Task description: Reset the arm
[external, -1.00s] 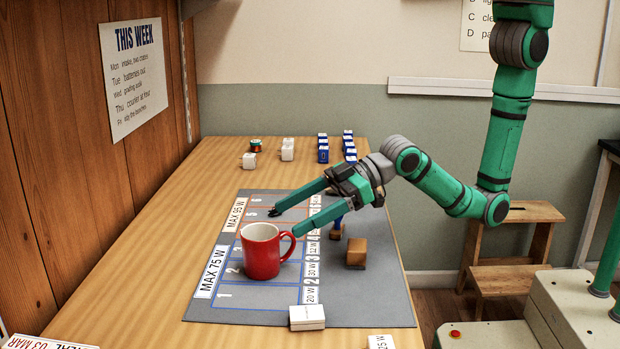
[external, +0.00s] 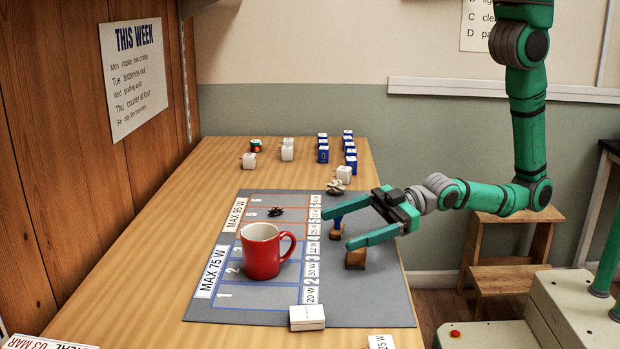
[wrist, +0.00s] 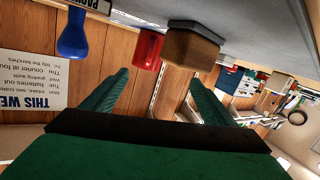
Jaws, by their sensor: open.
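My gripper (external: 338,229) is open and empty, with its two green fingers spread and pointing left above the right side of the grey mat (external: 375,302). It also shows in the wrist view (wrist: 160,105), with nothing between the fingers. A wooden block (external: 356,258) on the mat is partly hidden below the nearer finger. My arm reaches in from the right.
A red mug (external: 262,255) stands on the mat's left part. A white box (external: 307,318) sits at its front edge. A small black item (external: 275,211) lies on the far cells. Several blue and white blocks (external: 323,150) stand at the back.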

